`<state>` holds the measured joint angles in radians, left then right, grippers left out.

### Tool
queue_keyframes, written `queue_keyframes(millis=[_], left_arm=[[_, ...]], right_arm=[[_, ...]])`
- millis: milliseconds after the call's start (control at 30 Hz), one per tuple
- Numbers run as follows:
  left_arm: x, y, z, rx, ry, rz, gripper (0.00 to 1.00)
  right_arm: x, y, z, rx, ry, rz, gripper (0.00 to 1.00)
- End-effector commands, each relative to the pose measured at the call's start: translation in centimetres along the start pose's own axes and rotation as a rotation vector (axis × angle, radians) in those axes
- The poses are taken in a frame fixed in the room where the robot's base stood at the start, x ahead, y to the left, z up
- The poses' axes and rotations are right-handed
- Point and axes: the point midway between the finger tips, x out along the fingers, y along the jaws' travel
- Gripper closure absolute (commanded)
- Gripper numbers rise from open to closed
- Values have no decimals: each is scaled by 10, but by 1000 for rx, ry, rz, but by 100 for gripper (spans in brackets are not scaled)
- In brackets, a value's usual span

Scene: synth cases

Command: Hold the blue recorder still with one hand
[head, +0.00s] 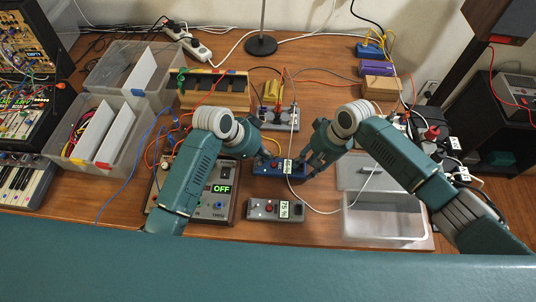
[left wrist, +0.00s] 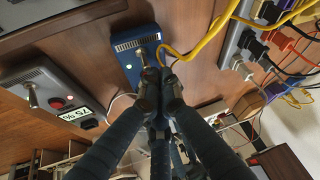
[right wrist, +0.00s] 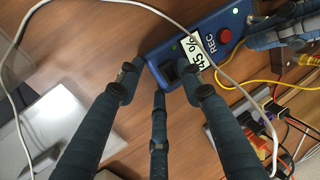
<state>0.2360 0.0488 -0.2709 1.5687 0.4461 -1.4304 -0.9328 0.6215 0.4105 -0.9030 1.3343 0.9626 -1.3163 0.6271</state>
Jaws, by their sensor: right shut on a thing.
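The blue recorder (head: 268,171) lies on the wooden table between my two grippers. The right wrist view shows its red REC button (right wrist: 225,36) and a white percent label. The left wrist view shows the blue recorder (left wrist: 126,58) with a metal toggle lever (left wrist: 143,56) and a green light. My right gripper (head: 308,166) is shut on the recorder's right end; its fingers straddle that end in the right wrist view (right wrist: 157,82). My left gripper (head: 268,161) is at the recorder's left part. Its fingertips (left wrist: 160,88) are close together near the lever, with nothing seen between them.
A grey box (head: 262,209) with a 75 % label sits in front of the recorder. A device showing OFF (head: 221,189) stands left. A clear bin (head: 385,222) is at right. A power strip (head: 270,120) stands behind. A white cable crosses the recorder.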

Motion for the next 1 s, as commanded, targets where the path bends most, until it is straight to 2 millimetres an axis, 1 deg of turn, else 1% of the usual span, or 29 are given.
queue_keyframes(millis=[33,200,233,467,800,1000], left_arm=[[-1,-2,7,-13,32,12,100],[-4,-4,12,-50,175,59,100],[-4,-3,7,-44,174,58,100],[-5,-3,6,-42,170,56,100],[-17,-4,0,-40,169,55,100],[-18,-4,-1,-42,169,57,100]], right_arm=[[3,4,2,3,-5,7,99],[3,4,2,3,-5,7,99],[3,4,2,3,-5,7,99],[4,4,2,3,-5,6,99],[4,4,3,3,-6,7,99],[4,4,3,3,-6,7,99]])
